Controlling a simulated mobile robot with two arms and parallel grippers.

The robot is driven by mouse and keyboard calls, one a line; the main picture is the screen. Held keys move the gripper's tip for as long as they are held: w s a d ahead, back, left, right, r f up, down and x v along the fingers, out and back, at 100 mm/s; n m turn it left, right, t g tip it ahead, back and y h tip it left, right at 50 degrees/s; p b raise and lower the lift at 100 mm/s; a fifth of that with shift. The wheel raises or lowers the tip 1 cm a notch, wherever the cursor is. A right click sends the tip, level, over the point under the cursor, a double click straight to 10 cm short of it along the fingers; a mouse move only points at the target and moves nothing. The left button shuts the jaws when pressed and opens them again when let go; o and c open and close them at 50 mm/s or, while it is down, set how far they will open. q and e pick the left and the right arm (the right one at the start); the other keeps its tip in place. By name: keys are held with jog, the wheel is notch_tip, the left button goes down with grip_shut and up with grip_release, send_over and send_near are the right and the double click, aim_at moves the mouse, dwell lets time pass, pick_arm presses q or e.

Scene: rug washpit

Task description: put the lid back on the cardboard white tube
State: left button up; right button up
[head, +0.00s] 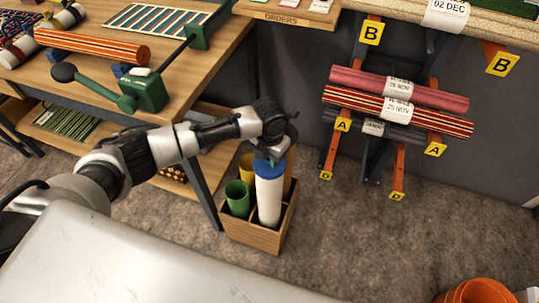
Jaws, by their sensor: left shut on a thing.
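The white cardboard tube (269,198) stands upright in a compartment of the wooden box (250,233) on the floor. A blue lid (266,168) is at the tube's top end, in line with it. I cannot tell whether it is fully seated or just resting there. My left gripper (277,153) is right above the tube, pointing down, shut on the blue lid; its fingers are small and partly hidden by the wrist. My right gripper is out of view.
A green tube (238,197) and a yellow tube (246,165) stand in the same box, left of the white one. The wooden workbench (185,110) is close on the left. A rack with rolled rugs (398,104) hangs at right. An orange bucket (477,291) stands at lower right.

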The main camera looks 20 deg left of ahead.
pick_arm(q)
jog(key=o, duration=1.4)
jog(key=shift+o, duration=0.2)
jog(key=shift+r, duration=0.15)
jog(key=shift+r+p, duration=3.4)
jog(key=shift+p, duration=0.1)
grip_shut()
